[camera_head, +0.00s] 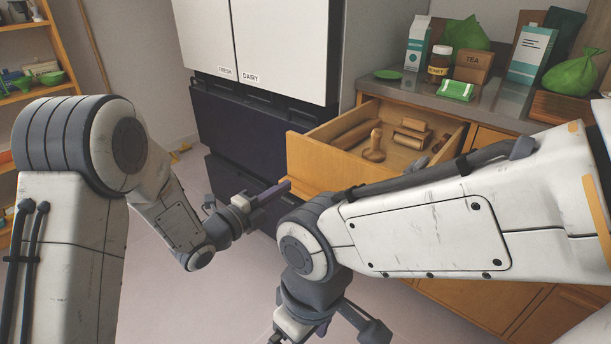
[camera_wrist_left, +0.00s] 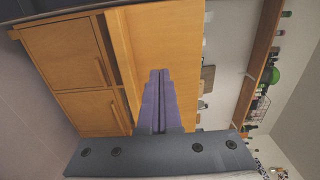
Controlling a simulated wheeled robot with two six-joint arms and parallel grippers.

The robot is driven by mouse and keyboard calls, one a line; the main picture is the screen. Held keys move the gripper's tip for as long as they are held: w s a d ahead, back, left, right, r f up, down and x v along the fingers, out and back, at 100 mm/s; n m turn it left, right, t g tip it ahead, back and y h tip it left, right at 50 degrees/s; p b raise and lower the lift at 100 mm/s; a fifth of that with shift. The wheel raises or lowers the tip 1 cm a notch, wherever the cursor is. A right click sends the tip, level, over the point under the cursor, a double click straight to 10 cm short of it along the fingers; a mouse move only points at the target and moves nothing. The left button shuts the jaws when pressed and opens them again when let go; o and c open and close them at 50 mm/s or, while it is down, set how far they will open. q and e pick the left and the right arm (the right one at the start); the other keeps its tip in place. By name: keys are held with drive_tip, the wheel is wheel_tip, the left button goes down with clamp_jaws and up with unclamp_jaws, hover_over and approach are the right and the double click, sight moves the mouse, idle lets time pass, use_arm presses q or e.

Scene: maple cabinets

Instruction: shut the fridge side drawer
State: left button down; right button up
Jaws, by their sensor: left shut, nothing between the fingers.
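The wooden side drawer (camera_head: 318,167) next to the fridge stands pulled out, with wooden rollers and a wooden stamp-like tool (camera_head: 374,147) inside. My left gripper (camera_head: 287,186) is shut and empty, its fingertips at the lower left part of the drawer front. In the left wrist view the shut fingers (camera_wrist_left: 160,76) point at the drawer's wooden front panel (camera_wrist_left: 150,40). I cannot tell whether they touch it. My right gripper is at the bottom of the head view, partly cut off, and my right forearm hides part of the drawer front.
The fridge (camera_head: 285,50) with dark lower drawers (camera_head: 240,125) stands left of the drawer. A counter (camera_head: 490,100) behind holds cartons, a honey jar (camera_head: 439,60) and green bags. Shelves (camera_head: 35,60) stand at far left. Open floor (camera_head: 170,290) lies between my arms.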

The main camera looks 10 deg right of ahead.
sight(310, 170)
use_arm(q)
drive_tip(key=x, duration=0.7)
drive_tip(key=shift+w+d, duration=0.15)
drive_tip(key=shift+d, duration=0.05)
drive_tip(key=shift+w+d, duration=0.1)
drive_tip(key=shift+w, duration=0.05)
